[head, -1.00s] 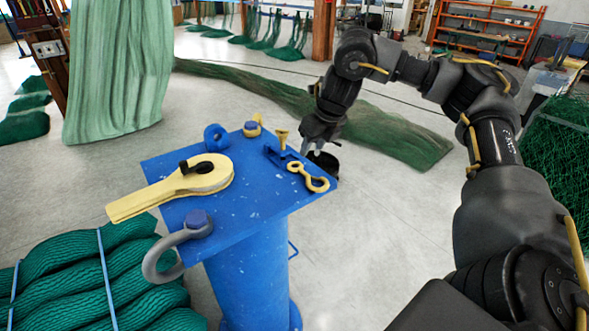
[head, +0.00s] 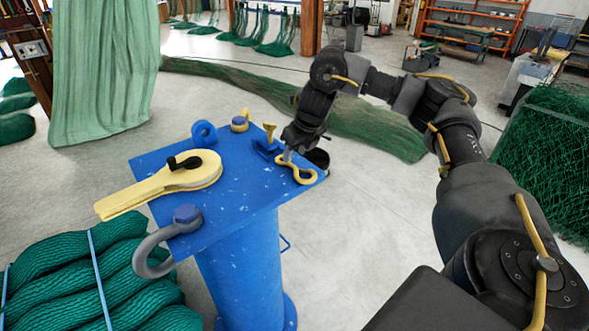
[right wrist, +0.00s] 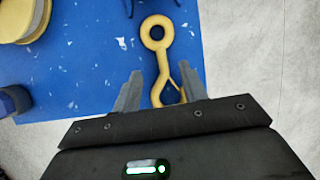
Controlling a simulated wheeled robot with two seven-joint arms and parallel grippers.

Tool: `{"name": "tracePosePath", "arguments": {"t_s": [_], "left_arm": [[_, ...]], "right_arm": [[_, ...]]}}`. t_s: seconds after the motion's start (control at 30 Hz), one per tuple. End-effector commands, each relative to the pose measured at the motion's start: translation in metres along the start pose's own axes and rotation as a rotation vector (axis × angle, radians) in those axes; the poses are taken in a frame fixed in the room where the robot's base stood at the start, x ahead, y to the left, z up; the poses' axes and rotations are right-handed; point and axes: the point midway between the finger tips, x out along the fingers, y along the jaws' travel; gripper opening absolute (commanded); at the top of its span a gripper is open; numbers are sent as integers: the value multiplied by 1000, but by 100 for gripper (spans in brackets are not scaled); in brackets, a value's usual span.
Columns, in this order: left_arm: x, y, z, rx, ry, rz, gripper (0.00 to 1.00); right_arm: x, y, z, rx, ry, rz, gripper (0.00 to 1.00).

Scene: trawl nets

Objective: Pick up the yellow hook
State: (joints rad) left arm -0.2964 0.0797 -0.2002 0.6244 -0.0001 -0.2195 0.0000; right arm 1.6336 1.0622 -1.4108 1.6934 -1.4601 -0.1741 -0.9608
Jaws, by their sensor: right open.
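The yellow hook (head: 296,170) lies flat near the right corner of the blue tabletop (head: 235,182). In the right wrist view the hook (right wrist: 154,40) has its ring away from the gripper and its hooked end near the fingers. My right gripper (head: 289,155) is over the hook's left end in the head view. In the right wrist view the right gripper (right wrist: 160,88) is open, with one finger on each side of the hook's lower part. I cannot tell how far above the tabletop the fingertips are. My left gripper is not in view.
A yellow block with a black knob (head: 165,184), a grey shackle (head: 160,245), a blue ring (head: 204,133) and small yellow-and-blue fittings (head: 268,140) share the tabletop. Green netting (head: 85,270) lies at lower left.

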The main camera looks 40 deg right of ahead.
Motion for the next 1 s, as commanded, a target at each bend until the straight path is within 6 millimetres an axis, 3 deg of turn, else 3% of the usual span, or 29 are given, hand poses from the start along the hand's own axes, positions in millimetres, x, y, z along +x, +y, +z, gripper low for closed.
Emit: {"name": "tracePosePath", "arguments": {"t_s": [0.13,0.33,0.7,1.0], "left_arm": [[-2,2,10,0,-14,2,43],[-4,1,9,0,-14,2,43],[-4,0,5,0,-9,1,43],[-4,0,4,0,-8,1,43]], "right_arm": [[19,-1,0,2,6,2,42],[40,-2,2,0,4,1,42],[45,-2,2,0,1,0,41],[45,-2,2,0,1,0,2]]}}
